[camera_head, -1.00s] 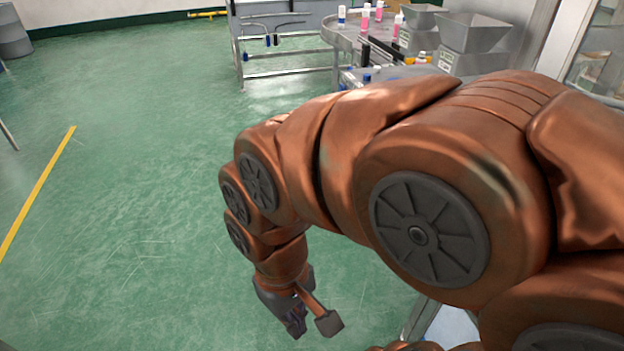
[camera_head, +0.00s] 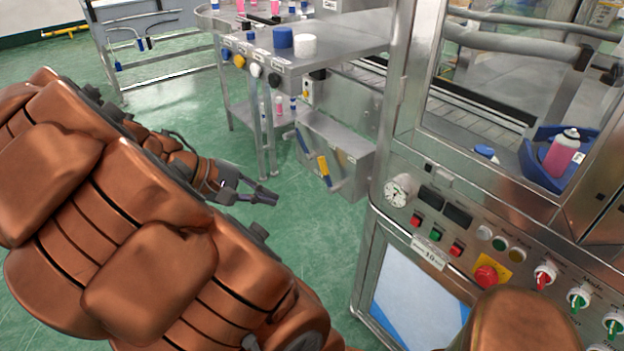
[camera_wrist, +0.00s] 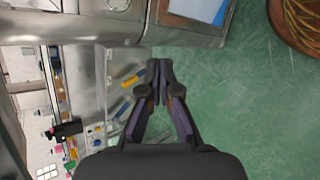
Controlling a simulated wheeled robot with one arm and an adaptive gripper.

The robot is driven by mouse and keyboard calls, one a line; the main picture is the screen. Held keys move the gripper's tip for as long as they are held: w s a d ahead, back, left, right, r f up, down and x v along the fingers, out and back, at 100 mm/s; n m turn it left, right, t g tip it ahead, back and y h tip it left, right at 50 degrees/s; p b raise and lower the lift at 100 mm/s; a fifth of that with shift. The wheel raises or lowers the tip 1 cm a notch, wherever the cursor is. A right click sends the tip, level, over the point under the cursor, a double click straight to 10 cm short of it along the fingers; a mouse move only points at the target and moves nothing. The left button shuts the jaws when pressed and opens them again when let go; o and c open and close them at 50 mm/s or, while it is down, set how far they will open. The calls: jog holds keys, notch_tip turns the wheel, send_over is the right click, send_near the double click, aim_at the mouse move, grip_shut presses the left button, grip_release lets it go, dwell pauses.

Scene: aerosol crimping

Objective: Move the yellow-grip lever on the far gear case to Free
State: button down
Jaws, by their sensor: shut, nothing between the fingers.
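The gear case (camera_head: 345,150) is a grey metal box low beside the machine, under the steel table's right end. A lever with a yellow grip (camera_head: 324,170) sticks out from its front and leans. A second lever with a blue grip (camera_head: 301,140) is to its left. My gripper (camera_head: 272,198) is shut and empty, to the left of the yellow grip and apart from it. In the wrist view my gripper (camera_wrist: 160,64) points toward the case, with the yellow grip (camera_wrist: 131,82) just left of the fingertips. The lever position labels are too small to read.
A steel table (camera_head: 330,62) with knobs along its edge and blue and white caps stands above the case. The machine's control panel (camera_head: 470,240) fills the right side. Green floor (camera_head: 255,165) is open between my arm and the case.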

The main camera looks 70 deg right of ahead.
jog(key=w+d+f+n+g+h+b, duration=0.15)
jog(key=w+d+f+h+b, duration=0.25)
jog(key=d+f+b, duration=0.5)
jog(key=w+d+f+n+g+h+b, duration=0.1)
jog(key=w+d+f+g+h+b, duration=0.4)
jog(key=d, duration=0.7)
jog(key=shift+t+y, duration=0.7)
jog(key=shift+t, duration=0.15)
jog(key=x, duration=0.3)
jog(key=f+x, duration=0.1)
jog(key=x, duration=0.3)
jog(key=p+x, duration=0.1)
jog(key=x, duration=0.2)
jog(key=shift+s+d+f, duration=0.15)
jog(key=shift+s+d, duration=0.05)
jog(key=shift+s, duration=0.15)
jog(key=shift+d, duration=0.15)
jog(key=shift+m+b, duration=0.25)
jog(key=shift+b, duration=0.05)
